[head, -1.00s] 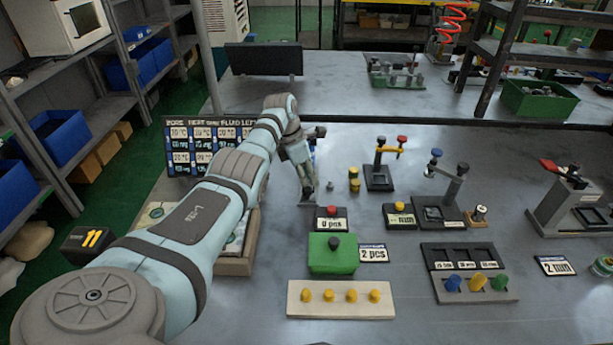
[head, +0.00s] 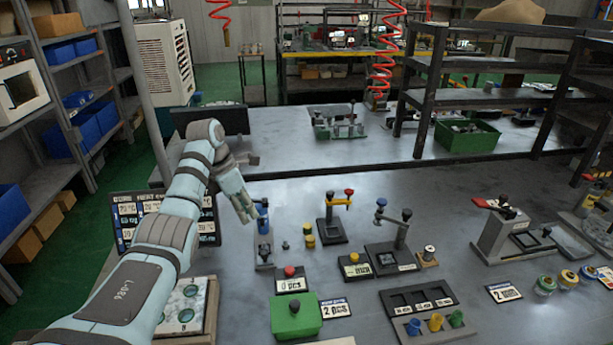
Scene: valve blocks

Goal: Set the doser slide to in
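I cannot tell for sure which device is the doser. No slide can be made out. My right gripper is out of view.
Stands with coloured knobs (head: 333,218) and a two-post fixture (head: 392,257) stand right of the gripper. A label board (head: 125,240) is partly behind my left arm. A red-lever press (head: 500,235) is at right.

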